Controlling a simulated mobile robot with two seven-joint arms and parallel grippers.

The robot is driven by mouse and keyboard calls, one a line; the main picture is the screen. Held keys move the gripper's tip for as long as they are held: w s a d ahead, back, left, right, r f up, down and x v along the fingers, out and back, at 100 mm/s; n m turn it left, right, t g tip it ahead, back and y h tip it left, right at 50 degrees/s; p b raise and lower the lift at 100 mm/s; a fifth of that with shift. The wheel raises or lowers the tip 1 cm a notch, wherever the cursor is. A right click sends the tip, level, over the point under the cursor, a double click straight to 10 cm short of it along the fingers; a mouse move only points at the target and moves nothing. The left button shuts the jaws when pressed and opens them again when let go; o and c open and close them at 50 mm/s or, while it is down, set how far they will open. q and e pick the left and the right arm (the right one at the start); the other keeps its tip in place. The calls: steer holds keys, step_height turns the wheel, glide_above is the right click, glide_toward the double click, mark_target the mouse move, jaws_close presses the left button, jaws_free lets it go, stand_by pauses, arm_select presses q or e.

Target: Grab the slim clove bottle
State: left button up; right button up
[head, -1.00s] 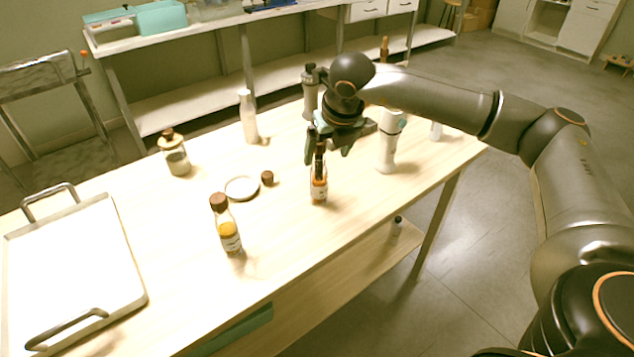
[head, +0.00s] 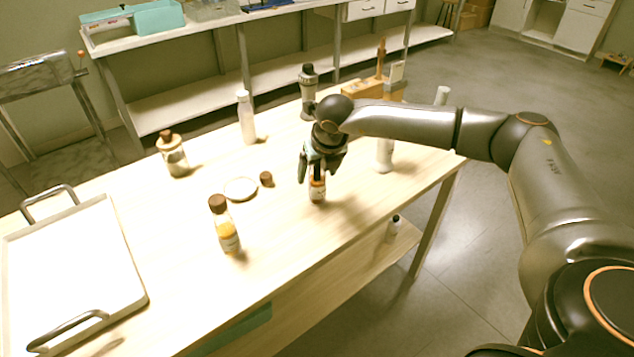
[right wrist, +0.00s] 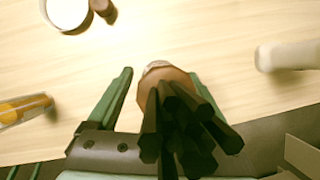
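A small bottle with an orange-brown body, a pale label and dark sticks in its neck (head: 317,193) stands upright on the table; its label is too small to read. My right gripper (head: 318,170) is right above it, pointing down. In the right wrist view the open fingers (right wrist: 158,76) stand either side of the bottle (right wrist: 168,72), with a gap at the left finger and the right finger close to it or touching. A second bottle with yellow liquid and a brown cap (head: 226,228) stands to the left and nearer. My left gripper is not in view.
The table (head: 180,270) also holds a white tray (head: 135,270), a corked jar (head: 173,155), a shallow dish (head: 240,189), a small brown cap (head: 266,179), a white bottle (head: 246,118), a dark grinder-like bottle (head: 308,92) and a white cylinder (head: 385,155). The front middle is clear.

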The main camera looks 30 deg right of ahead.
jaws_close()
stand_by(0.5)
steer(key=shift+r, duration=0.15)
